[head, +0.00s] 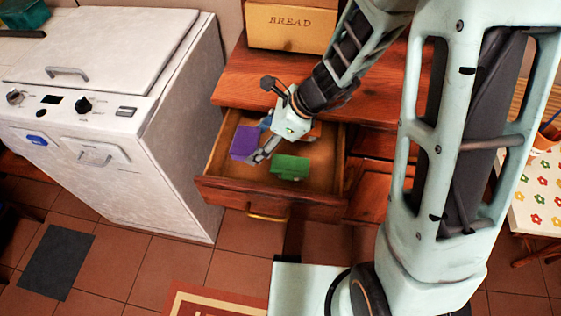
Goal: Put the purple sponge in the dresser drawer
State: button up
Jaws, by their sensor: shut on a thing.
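The purple sponge (243,143) is inside the open dresser drawer (226,190), at its left side in the head view. My gripper (256,145) reaches down into the drawer and is shut on the sponge's right part. From this angle I cannot tell whether the sponge touches the drawer floor or hangs just above it. The drawer is pulled well out of the wooden dresser (236,82).
A green block-like object (290,167) lies in the drawer, right of the sponge. A bread box (290,25) stands on the dresser. A white appliance (150,120) stands to the left. A flower-patterned table (535,190) is at the right.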

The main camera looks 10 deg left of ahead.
aim_at(254, 168)
notch_tip(254, 168, down, 10)
jog(key=b, duration=0.3)
jog(key=shift+f+b, duration=0.1)
jog(key=shift+b, duration=0.25)
jog(key=shift+f, duration=0.15)
jog(key=o, duration=0.8)
jog(key=shift+c, duration=0.2)
jog(key=shift+d+r, duration=0.1)
jog(key=shift+r, duration=0.35)
jog(key=p+v, duration=0.3)
jog(key=v, duration=0.8)
jog(key=shift+d+r+p, duration=0.15)
jog(key=shift+d+p, duration=0.1)
jog(key=shift+p, duration=0.15)
